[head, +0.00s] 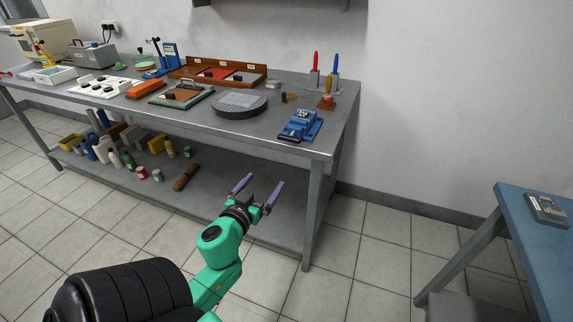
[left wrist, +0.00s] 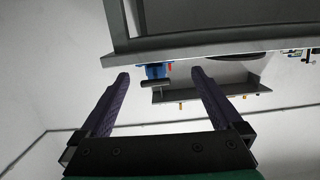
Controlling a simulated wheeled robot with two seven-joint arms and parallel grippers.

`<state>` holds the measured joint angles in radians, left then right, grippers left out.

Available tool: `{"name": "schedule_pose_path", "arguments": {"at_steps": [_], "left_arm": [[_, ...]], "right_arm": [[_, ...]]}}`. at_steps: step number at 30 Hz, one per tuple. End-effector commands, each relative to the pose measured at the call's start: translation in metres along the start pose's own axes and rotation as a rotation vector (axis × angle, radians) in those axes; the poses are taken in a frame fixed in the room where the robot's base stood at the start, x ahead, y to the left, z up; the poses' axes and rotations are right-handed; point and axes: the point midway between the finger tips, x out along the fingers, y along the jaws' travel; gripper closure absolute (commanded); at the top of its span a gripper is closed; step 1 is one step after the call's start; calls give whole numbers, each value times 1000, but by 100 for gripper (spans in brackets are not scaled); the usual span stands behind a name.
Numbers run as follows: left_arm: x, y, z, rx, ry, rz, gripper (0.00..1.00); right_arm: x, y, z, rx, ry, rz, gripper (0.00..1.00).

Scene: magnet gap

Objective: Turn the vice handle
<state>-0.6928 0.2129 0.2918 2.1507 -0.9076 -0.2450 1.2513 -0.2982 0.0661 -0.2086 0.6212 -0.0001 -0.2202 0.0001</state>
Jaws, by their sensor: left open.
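The blue vice (head: 300,125) sits near the front right corner of the grey workbench (head: 200,120). Its handle is too small to make out clearly in the head view. In the left wrist view, which looks upside down, the blue vice (left wrist: 158,70) shows between the fingers, with a dark bar (left wrist: 155,83) at it. My left gripper (head: 266,180) is open and empty. Its purple fingers point towards the bench, in front of and below the bench's front edge, apart from the vice. My right gripper is in neither view.
A round grey plate (head: 240,103) lies left of the vice. Red and blue-handled tools (head: 316,62) stand behind it. The bench's lower shelf (head: 215,190) holds bottles and blocks. A blue table (head: 535,235) stands at the right. Floor between is clear.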

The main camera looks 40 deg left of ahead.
Motion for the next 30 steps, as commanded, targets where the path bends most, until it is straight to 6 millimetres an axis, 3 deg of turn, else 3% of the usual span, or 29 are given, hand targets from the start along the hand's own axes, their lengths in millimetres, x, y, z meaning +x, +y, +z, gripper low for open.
{"name": "schedule_pose_path", "arguments": {"at_steps": [1,3,6,11,21,25,30], "left_arm": [[-6,4,-18,-7,63,7,0],[-12,8,-44,-17,119,14,0],[-9,10,-57,-23,139,19,0],[24,11,-65,-20,140,21,0],[110,11,-74,-24,138,17,0],[125,11,-74,-24,136,17,0],[129,11,-74,-24,135,17,0]], "right_arm": [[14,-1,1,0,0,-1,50],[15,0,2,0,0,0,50],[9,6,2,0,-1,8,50],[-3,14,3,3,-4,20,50],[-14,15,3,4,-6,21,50],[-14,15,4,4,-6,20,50],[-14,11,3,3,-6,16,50]]}}
